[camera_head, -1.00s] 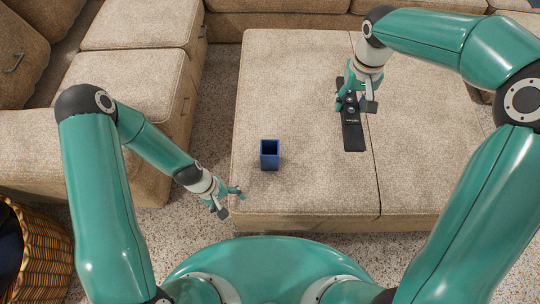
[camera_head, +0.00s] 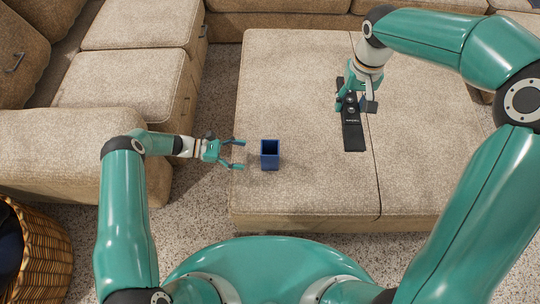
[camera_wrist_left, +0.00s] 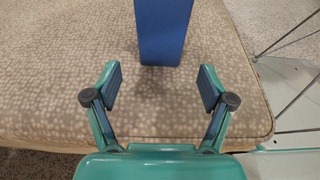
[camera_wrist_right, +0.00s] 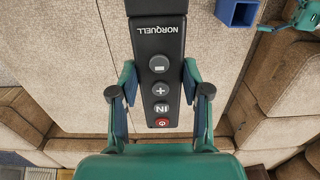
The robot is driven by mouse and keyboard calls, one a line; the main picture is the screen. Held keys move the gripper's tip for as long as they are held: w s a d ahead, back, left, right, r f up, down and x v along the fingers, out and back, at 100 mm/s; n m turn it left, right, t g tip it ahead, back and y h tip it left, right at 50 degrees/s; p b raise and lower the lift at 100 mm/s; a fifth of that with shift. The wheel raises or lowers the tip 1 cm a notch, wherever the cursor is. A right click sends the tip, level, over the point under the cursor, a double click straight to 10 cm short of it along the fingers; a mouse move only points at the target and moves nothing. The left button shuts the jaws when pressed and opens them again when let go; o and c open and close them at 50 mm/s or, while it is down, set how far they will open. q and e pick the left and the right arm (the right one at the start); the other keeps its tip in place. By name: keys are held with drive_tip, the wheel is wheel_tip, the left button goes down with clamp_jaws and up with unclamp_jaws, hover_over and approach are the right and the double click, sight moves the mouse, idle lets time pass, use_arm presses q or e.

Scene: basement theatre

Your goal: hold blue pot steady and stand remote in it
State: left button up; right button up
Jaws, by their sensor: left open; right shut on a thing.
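The blue pot (camera_head: 270,155), a small square open-topped box, stands upright on the beige ottoman (camera_head: 300,195). My left gripper (camera_head: 240,154) is open just left of the pot, with its fingers pointing at it. In the left wrist view the pot (camera_wrist_left: 163,30) is ahead of the spread fingers (camera_wrist_left: 160,88), apart from them. The black remote (camera_head: 353,132) lies at the right of the ottoman. My right gripper (camera_head: 358,104) is shut on its far part. In the right wrist view the remote's buttons (camera_wrist_right: 160,88) show between the fingers (camera_wrist_right: 160,95).
A beige sectional sofa (camera_head: 140,30) runs along the left and back. A wicker basket (camera_head: 40,250) stands on the floor at the lower left. The ottoman top between pot and remote is clear. A seam (camera_head: 370,170) crosses the ottoman near the remote.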

sight(267, 159)
use_arm(q)
drive_tip(key=x, duration=0.9)
drive_tip(key=shift+d+f, duration=0.1)
drive_tip(key=shift+d, duration=0.2)
drive_tip(key=c, duration=0.7)
drive_tip(key=o, duration=0.8)
drive_tip(key=c, duration=1.3)
drive_tip(key=shift+o, duration=0.2)
